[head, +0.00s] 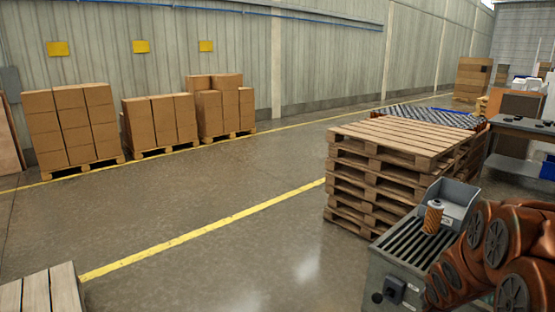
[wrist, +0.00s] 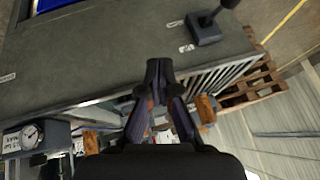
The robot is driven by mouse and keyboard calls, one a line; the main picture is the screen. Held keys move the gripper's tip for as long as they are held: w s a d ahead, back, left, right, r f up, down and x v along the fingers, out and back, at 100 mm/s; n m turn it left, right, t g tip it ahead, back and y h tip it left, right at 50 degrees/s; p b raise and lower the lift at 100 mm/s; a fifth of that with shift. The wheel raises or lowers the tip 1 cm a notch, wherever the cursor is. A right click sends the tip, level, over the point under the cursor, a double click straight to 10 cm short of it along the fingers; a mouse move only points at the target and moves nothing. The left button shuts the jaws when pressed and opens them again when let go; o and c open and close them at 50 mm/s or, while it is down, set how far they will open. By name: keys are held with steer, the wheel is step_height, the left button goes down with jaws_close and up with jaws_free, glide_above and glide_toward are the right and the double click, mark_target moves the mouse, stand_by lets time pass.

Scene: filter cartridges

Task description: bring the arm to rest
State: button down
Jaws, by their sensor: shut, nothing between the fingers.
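My arm (head: 490,250) is folded at the lower right of the head view; the gripper cannot be made out there. In the wrist view my gripper (wrist: 158,68) is shut, its fingertips together with nothing between them. It is in front of a grey bench or machine body (wrist: 110,55). An orange-brown filter cartridge (head: 433,217) stands upright at the grey slotted unit (head: 408,247) in the head view, beside my arm and apart from it. An orange-brown piece (wrist: 207,108) shows right of the fingers in the wrist view; I cannot tell if it is that cartridge.
A tall pallet stack (head: 375,170) stands behind the slotted unit. A grey table (head: 525,127) is at the right. In the wrist view a black lever (wrist: 206,28) and a round gauge (wrist: 32,134) show. The floor (head: 230,195) left of the stack is clear.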

steer(key=s+a+r+n+g+y, duration=0.1)
steer(key=s+a+r+n+g, duration=0.1)
steer(key=s+a, duration=0.5)
steer(key=s+a+r+n+g+y, duration=0.1)
steer(key=s+a+r+n+g, duration=0.2)
steer(key=s+a, duration=0.4)
steer(key=s+a+r+n+g+y, duration=0.1)
steer(key=s+a+r+n, duration=0.4)
steer(key=s, duration=1.4)
steer(key=shift+s+a+n+g, duration=0.4)
steer(key=shift+a+g, duration=0.4)
steer(key=shift+a, duration=0.4)
steer(key=shift+d, duration=0.1)
